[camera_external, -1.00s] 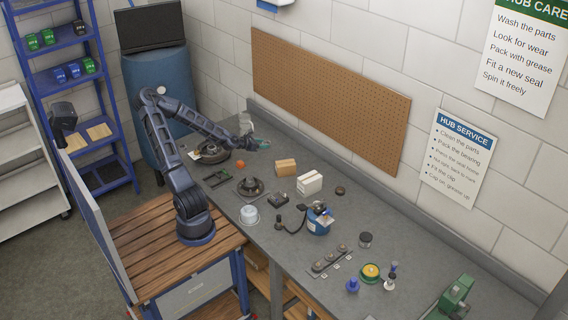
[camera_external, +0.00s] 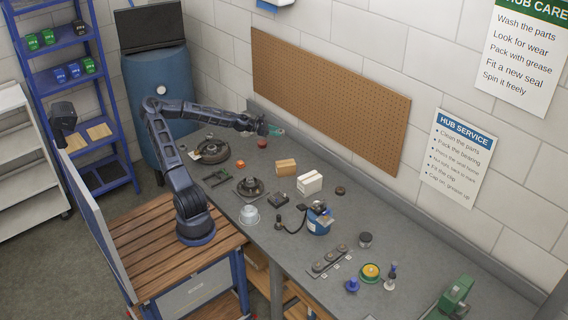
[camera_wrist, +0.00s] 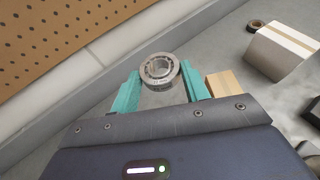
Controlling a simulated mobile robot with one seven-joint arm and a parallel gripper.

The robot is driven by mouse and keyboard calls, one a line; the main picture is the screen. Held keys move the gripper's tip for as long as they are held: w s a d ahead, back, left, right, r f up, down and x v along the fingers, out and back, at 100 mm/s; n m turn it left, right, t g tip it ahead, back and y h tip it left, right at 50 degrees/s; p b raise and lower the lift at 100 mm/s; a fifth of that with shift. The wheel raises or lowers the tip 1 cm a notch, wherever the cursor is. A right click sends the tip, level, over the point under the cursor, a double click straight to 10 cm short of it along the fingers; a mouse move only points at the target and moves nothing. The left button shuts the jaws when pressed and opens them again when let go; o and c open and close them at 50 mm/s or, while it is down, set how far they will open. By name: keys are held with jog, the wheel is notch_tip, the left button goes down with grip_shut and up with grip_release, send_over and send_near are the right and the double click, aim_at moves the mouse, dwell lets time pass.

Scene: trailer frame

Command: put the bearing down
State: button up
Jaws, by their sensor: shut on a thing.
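The bearing (camera_wrist: 160,82) is a grey metal ring with rollers and an open centre. In the wrist view it sits between the teal fingers of my gripper (camera_wrist: 161,84), which are shut on it. In the external view my gripper (camera_external: 274,131) is held over the far part of the grey workbench (camera_external: 225,205), near the wall. The bearing is too small to make out there. I cannot tell how high above the bench it is.
A red round piece (camera_external: 262,143) lies below my gripper. A tan box (camera_external: 286,167) and a white box (camera_external: 309,183) stand to its right. The pegboard wall (camera_external: 325,95) is close behind.

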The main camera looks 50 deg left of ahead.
aim_at(290, 155)
jog(key=shift+w+d+m+g+h, duration=1)
jog(key=shift+w+m+g+h, duration=2.4)
jog(key=shift+w, duration=1.6)
jog(key=shift+m+y, duration=0.3)
jog(key=shift+y, duration=0.2)
notch_tip(290, 155, down, 19)
jog(key=o, duration=1.2)
jog(key=shift+f, duration=0.1)
jog(key=shift+c, duration=0.2)
jog(key=v, duration=1.2)
jog(key=shift+d, duration=0.1)
